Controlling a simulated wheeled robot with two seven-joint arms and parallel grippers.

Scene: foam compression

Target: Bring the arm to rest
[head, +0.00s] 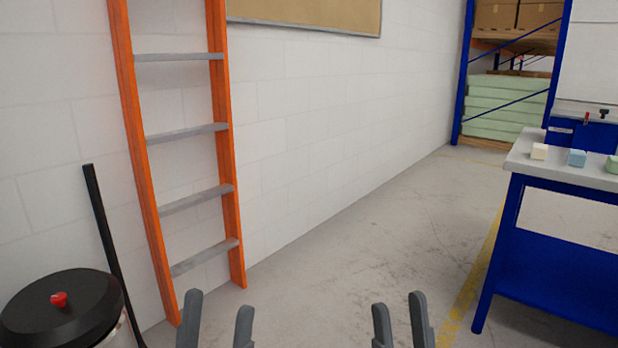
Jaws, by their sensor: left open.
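My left gripper (217,315) shows at the bottom of the head view, left of centre. Its two grey fingers stand apart with nothing between them. My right gripper (400,315) shows at the bottom, right of centre. Its fingers are also apart, with nothing between them. Both point up in the picture, over bare floor, well away from the workbench (527,167).
An orange ladder (143,170) leans on the white wall at the left. A black-lidded bin (60,312) with a red knob and a black pole (105,235) stand near it. A blue rack (465,80) stands at the back right. The middle floor is clear.

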